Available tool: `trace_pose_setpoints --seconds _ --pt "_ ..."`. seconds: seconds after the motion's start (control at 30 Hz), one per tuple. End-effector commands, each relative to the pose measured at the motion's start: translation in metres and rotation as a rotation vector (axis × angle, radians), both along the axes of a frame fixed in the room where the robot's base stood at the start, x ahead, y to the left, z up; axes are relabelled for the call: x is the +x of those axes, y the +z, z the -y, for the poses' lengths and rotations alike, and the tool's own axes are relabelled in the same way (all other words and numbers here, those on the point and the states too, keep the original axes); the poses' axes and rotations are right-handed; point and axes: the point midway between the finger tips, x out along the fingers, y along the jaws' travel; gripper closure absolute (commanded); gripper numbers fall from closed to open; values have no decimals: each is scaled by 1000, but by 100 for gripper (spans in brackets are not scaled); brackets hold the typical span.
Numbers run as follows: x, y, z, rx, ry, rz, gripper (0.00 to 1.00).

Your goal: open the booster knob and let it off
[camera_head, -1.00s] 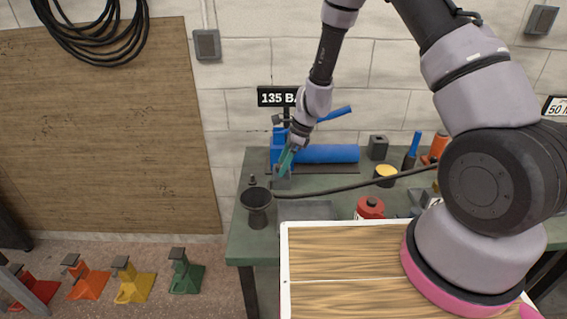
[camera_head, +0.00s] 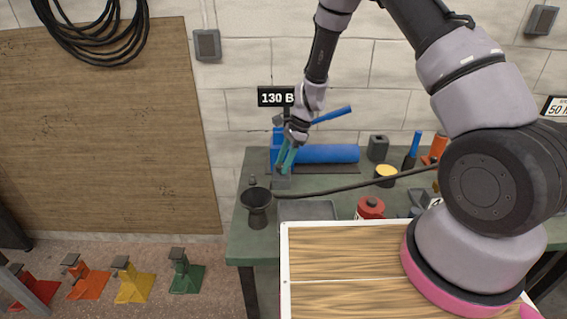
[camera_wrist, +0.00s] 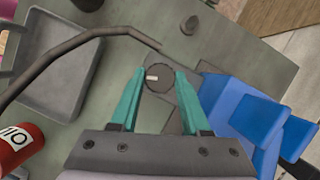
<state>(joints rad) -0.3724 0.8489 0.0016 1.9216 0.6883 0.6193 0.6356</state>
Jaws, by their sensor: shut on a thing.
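The booster knob (camera_wrist: 157,79) is a dark round knob with a small pale mark. It sits between the teal fingers of my gripper (camera_wrist: 160,72) in the wrist view, and my gripper is shut on it. In the head view my gripper (camera_head: 281,170) points down at the front left of the blue booster pump (camera_head: 328,153), where the knob is hidden. The pump also shows at the right of the wrist view (camera_wrist: 245,110). A black sign (camera_head: 275,97) above the pump reads "130 B", with the rest covered by my arm.
A dark hose (camera_head: 345,187) crosses the green bench (camera_head: 240,230). A black funnel cup (camera_head: 257,212), grey tray (camera_head: 308,209), red weight (camera_head: 370,208) and yellow-topped pot (camera_head: 385,174) stand near. A wood-topped surface (camera_head: 345,265) lies in front.

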Motion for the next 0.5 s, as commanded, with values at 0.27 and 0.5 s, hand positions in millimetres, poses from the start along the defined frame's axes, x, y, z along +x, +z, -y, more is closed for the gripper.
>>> trace_pose_setpoints --seconds 0.27,0.5 --pt "2 0 -1 1 264 1 100" --pt "4 0 -2 0 492 1 100"
